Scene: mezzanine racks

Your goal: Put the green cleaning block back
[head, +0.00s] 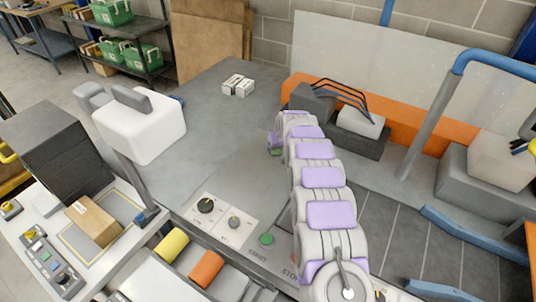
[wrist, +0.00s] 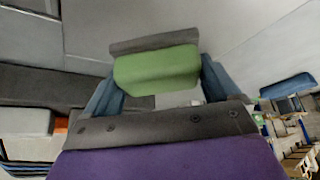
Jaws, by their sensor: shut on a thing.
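The green cleaning block (wrist: 157,70), green with a dark grey layer along one side, sits between the two blue fingers of my gripper (wrist: 158,80) in the wrist view. My gripper is shut on it. In the head view a small green patch of the block (head: 275,151) shows at the far end of my arm, just left of it. My arm hides most of the gripper there, and I cannot tell whether the block touches the grey surface.
A dark holder with a pale block and black wires (head: 362,134) stands right of my arm's end. A small white boxed item (head: 238,85) lies on the grey worktop (head: 215,120). A white machine head (head: 140,127) and cardboard box (head: 91,220) are at left.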

